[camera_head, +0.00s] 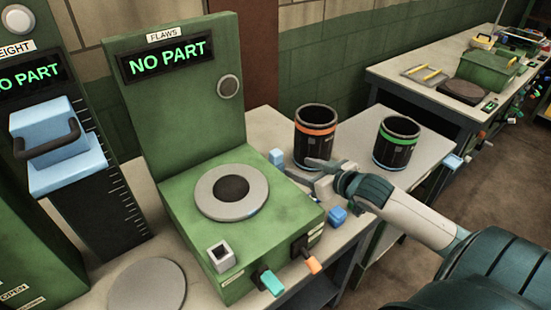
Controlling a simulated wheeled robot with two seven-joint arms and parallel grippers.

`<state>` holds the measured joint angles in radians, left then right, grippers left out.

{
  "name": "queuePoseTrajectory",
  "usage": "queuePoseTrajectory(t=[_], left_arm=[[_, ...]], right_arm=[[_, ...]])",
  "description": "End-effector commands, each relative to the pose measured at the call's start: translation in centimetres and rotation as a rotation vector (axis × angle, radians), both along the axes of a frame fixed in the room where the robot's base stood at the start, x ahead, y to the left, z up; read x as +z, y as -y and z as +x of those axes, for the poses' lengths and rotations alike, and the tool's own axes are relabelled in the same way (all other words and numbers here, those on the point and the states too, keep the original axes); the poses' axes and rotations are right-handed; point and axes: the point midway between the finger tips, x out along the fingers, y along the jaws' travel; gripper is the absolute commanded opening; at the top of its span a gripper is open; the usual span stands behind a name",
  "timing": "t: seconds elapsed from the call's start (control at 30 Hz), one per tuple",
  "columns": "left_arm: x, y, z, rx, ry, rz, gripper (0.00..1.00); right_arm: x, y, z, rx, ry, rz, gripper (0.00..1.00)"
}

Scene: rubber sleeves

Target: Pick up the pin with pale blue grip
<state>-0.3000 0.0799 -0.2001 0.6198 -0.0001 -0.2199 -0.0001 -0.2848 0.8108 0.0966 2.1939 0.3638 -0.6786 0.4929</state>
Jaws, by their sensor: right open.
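My right gripper (303,169) reaches in from the right, open, above the bench between the green FLAWS machine and the orange-banded cup. A pale blue block (276,157) stands just beyond and left of its fingertips, apart from them. A darker blue block (337,214) sits below the gripper by the machine's right side. I cannot tell which of these, if either, is the pin's grip; no pin shaft shows clearly. My left gripper is not in view.
The FLAWS machine (180,165) has a grey ring on top, with teal (270,281) and orange (311,264) handles in front. The orange-banded cup (315,137) and green-banded cup (396,143) stand behind my gripper. A second table (440,70) is at far right.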

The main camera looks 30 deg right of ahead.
Motion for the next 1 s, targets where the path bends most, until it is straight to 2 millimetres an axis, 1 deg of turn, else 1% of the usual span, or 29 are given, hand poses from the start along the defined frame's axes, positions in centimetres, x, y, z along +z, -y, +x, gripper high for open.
queuePoseTrajectory(t=[0.17, 0.27, 0.8, 0.9, 1.0], left_arm=[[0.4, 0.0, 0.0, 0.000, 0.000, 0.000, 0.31], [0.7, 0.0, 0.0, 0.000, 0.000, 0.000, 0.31], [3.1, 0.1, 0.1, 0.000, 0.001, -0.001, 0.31], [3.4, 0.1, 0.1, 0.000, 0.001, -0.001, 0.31], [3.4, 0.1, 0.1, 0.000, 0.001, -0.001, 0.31]], right_arm=[[-0.3, 0.0, 1.0, -0.002, 0.000, 0.001, 0.50], [-0.6, -0.1, 2.0, -0.002, 0.000, 0.001, 0.50], [-3.6, -0.7, 9.6, -0.002, 0.000, 0.001, 0.50], [-4.1, -0.8, 10.5, -0.002, 0.000, 0.001, 0.50], [-4.4, -0.9, 11.0, 0.000, -0.001, 0.000, 0.50]])
